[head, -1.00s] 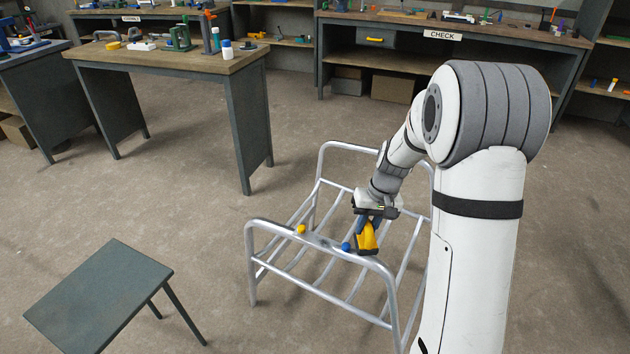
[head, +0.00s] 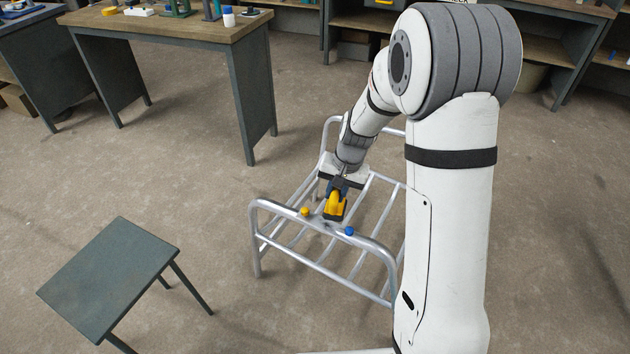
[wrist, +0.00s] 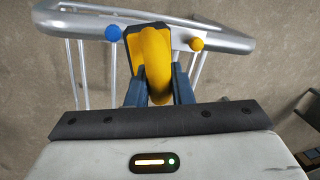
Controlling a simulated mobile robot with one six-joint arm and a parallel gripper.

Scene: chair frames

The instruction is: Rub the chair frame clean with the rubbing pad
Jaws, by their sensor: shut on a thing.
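The chair frame (head: 377,246) is a silver tube frame with slats, standing on the floor in the middle of the head view; its top rail also shows in the wrist view (wrist: 230,42). A yellow knob (head: 305,211) and a blue knob (head: 350,231) sit on its near rail. My gripper (head: 338,186) is shut on the yellow and dark rubbing pad (head: 335,206). The pad is at the near rail between the two knobs; in the wrist view its yellow handle (wrist: 153,55) is between my fingers. I cannot tell whether it touches the rail. My arm hides part of the frame's right side.
A small grey table (head: 110,275) stands at lower left, apart from the frame. A workbench (head: 170,32) with bottles and tools is at the back left. Shelving (head: 560,50) lines the back. The floor between the small table and the frame is clear.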

